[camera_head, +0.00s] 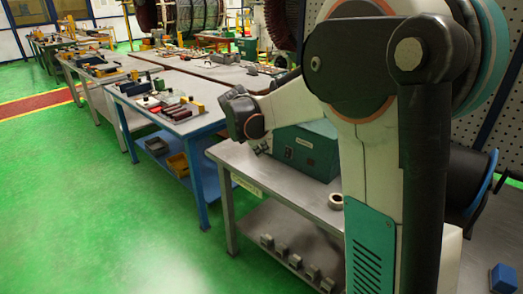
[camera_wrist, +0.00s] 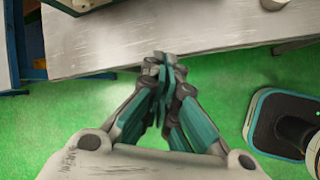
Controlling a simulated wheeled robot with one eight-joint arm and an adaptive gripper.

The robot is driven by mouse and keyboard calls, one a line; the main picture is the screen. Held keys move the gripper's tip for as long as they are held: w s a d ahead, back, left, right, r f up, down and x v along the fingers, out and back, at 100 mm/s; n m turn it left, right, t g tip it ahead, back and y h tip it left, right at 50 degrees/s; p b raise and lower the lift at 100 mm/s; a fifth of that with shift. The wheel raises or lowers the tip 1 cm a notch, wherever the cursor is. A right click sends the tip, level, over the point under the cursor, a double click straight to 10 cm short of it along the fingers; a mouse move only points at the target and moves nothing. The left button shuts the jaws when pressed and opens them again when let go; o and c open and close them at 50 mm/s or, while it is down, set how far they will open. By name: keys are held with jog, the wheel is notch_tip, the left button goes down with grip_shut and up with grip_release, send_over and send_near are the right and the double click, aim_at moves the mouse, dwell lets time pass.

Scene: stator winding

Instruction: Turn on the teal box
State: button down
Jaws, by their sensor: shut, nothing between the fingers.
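The teal box (camera_head: 306,150) stands on a grey metal table (camera_head: 300,193) in the head view, with small dark fittings on its front. My arm covers its right part and upper area. My gripper (camera_wrist: 162,62) is shut and empty in the wrist view. Its fingertips point at the table's front edge, and green floor shows beneath the fingers. In the head view my wrist is just left of the box, and the fingers are too small there to read clearly. I cannot tell whether the box is on or off.
A pale ring (camera_head: 336,201) lies on the table in front of the box. Several small blocks sit on the shelf (camera_head: 278,225) below. A blue-legged table (camera_head: 172,116) with tools stands to the left. Green floor (camera_head: 100,220) is open at left.

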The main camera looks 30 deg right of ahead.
aim_at(288, 153)
jog(key=w+d+f+n+g+h+p, duration=0.1)
jog(key=w+d+f+n, duration=0.4)
jog(key=w+f, duration=0.1)
jog(key=shift+w+d+f+h+p, duration=0.2)
jog(key=shift+w+d+h+p, duration=0.15)
jog(key=shift+w, duration=0.5)
jog(key=b+x, duration=0.3)
jog(key=x, duration=0.7)
jog(key=shift+s+f, duration=0.15)
jog(key=shift+f, duration=0.05)
jog(key=shift+w+d+f+b, duration=0.1)
jog(key=shift+w+d+b, duration=0.1)
jog(key=shift+d+b, duration=0.3)
jog(key=shift+w+d+f+b, duration=0.1)
jog(key=shift+w+d+b, duration=0.1)
jog(key=shift+d, duration=0.5)
jog(key=shift+w+d+r, duration=0.1)
jog(key=shift+w+d, duration=0.2)
jog(key=shift+d, duration=0.35)
